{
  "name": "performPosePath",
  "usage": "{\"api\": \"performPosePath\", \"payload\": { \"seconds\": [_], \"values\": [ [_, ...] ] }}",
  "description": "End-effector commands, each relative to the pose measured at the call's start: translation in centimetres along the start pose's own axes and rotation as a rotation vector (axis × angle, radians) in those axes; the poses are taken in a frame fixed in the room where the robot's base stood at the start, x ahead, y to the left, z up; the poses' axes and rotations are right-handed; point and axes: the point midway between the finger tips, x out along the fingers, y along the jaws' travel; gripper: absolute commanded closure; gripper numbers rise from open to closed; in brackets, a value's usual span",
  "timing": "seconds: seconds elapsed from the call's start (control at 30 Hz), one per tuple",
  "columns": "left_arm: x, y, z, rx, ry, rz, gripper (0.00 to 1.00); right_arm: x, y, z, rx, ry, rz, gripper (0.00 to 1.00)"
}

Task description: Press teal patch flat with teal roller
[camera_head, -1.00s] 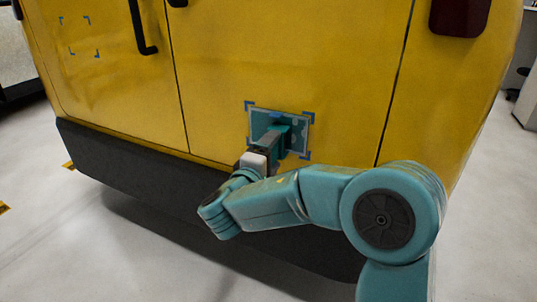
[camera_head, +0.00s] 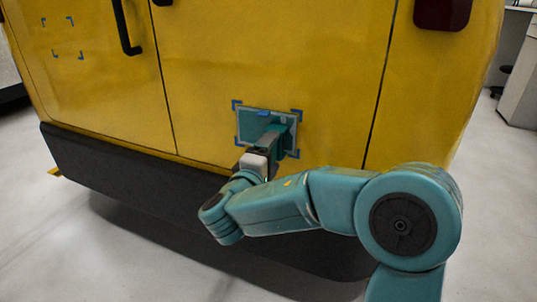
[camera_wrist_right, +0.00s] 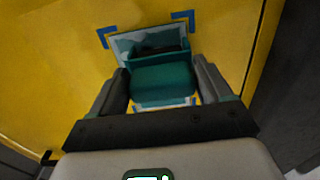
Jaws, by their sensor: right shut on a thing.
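The teal patch (camera_head: 252,121) lies on the yellow vehicle's rear panel inside blue corner marks. Part of it is hidden behind my right gripper and the tool. In the right wrist view the patch (camera_wrist_right: 125,45) shows above the tool, with a paler, uneven surface. My right gripper (camera_head: 265,146) is shut on the teal roller (camera_head: 277,132), held up against or very near the patch; I cannot tell if it touches. In the right wrist view the roller (camera_wrist_right: 162,80) sits between the two dark fingers. My left gripper is not in view.
The yellow vehicle (camera_head: 290,55) fills the back, with a dark bumper (camera_head: 130,155) below the patch. Empty blue corner marks (camera_head: 62,38) and a black door handle (camera_head: 126,28) are at upper left. A white cabinet (camera_head: 520,85) stands at far right. Grey floor is clear.

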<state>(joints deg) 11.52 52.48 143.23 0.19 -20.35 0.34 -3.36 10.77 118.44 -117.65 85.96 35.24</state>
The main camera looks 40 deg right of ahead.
Motion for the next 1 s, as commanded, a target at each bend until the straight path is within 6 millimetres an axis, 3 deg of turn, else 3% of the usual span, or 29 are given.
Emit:
{"api": "performPosePath", "payload": {
  "seconds": [0.23, 0.67, 1.0],
  "values": [
    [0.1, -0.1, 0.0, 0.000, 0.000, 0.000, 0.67, 0.0, 0.1, 1.7, 0.002, -0.002, 0.001, 0.46],
    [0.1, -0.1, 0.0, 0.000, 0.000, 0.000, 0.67, 0.0, 0.0, 2.0, 0.001, -0.001, 0.001, 0.46],
    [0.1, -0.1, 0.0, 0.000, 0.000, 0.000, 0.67, 0.1, 0.0, 3.9, 0.002, -0.002, 0.001, 0.46]
  ]
}}
